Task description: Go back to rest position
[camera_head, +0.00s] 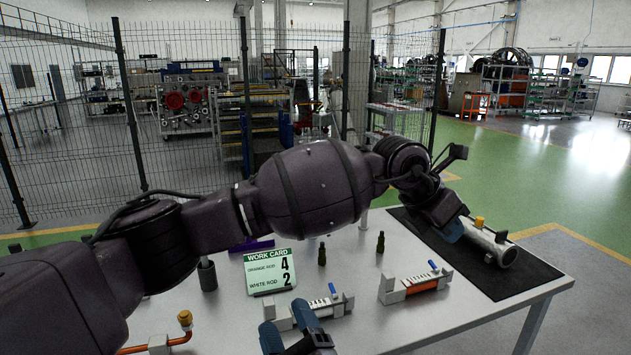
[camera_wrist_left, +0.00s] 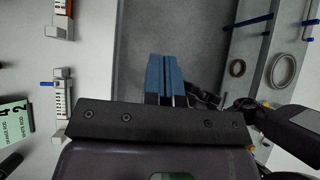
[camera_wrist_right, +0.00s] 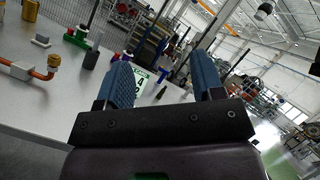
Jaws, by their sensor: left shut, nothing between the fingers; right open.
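My left arm reaches across the head view from the left. My left gripper (camera_head: 450,230) is at the right, over or beside the black mat and close to a grey metal cylinder. In the left wrist view its blue fingers (camera_wrist_left: 166,78) are together with nothing between them. My right gripper (camera_head: 288,335) is low in the middle of the head view, near the table's front. In the right wrist view its blue fingers (camera_wrist_right: 166,85) are spread wide and empty.
The work card (camera_head: 270,271) stands on the table. Two rod fixtures (camera_head: 415,284) (camera_head: 318,310), two small dark bottle-shaped items (camera_head: 381,243) (camera_head: 322,254) and a copper pipe (camera_head: 165,342) are also there. The cylinder (camera_head: 488,244) with a yellow cap lies on the black mat (camera_head: 500,281).

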